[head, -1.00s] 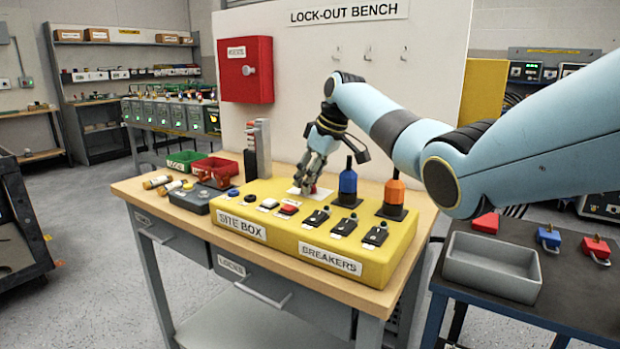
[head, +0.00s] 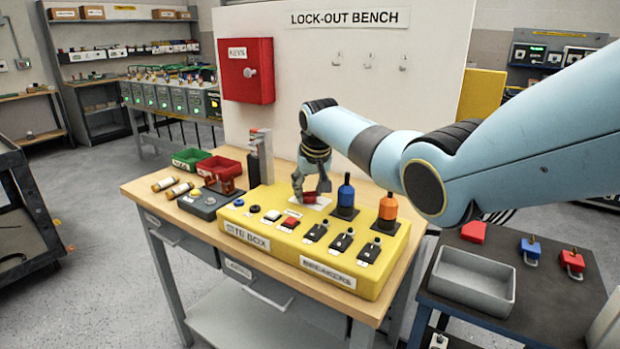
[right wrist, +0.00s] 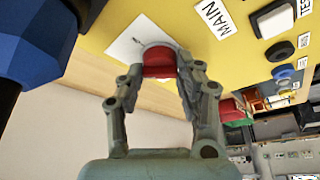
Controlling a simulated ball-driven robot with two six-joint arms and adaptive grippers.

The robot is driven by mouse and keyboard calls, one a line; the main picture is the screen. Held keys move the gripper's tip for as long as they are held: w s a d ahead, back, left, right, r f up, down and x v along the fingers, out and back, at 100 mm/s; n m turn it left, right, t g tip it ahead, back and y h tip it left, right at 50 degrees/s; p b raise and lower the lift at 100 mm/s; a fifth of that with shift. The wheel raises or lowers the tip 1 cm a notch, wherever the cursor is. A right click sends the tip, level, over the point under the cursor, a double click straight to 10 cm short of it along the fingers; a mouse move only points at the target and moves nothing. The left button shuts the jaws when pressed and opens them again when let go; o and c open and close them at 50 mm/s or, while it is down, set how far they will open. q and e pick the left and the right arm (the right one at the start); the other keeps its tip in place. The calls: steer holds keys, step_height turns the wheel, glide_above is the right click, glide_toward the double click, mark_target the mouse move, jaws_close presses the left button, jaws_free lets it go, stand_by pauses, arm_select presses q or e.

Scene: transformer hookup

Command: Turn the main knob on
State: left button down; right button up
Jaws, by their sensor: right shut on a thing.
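The main knob (right wrist: 158,62) is red and sits on a white plate on the yellow site box (head: 335,270), beside the MAIN label (right wrist: 214,15). It also shows in the head view (head: 309,197), partly hidden by my gripper. My right gripper (right wrist: 160,75) is shut on the knob, with one finger on each side of it. In the head view my right gripper (head: 311,190) reaches down to the back edge of the box. My left gripper is not in view.
A blue-topped plug (head: 346,190) and an orange-topped one (head: 388,206) stand right of the knob on the box. Buttons and black breakers (head: 342,240) line the front. A grey tray (head: 474,278) and padlocks (head: 530,249) lie on the side cart.

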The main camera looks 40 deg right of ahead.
steer(key=shift+a+m+h, duration=0.1)
steer(key=shift+m+h, duration=0.3)
steer(key=shift+m, duration=0.6)
steer(key=m, duration=0.2)
steer(key=shift+w+m+g+h, duration=0.1)
steer(key=shift+m+g+h, duration=0.2)
steer(key=shift+g+h, duration=0.1)
steer(key=shift+f+m+g+b, duration=0.15)
steer(key=shift+m+g+b, duration=0.15)
steer(key=shift+m+b, duration=0.5)
steer(key=shift+m+g+h+b, duration=0.55)
steer(key=shift+m+b, duration=0.7)
steer(key=shift+m, duration=0.45)
steer(key=o, duration=1.1)
steer(key=shift+o, duration=0.2)
steer(key=shift+r, duration=0.2)
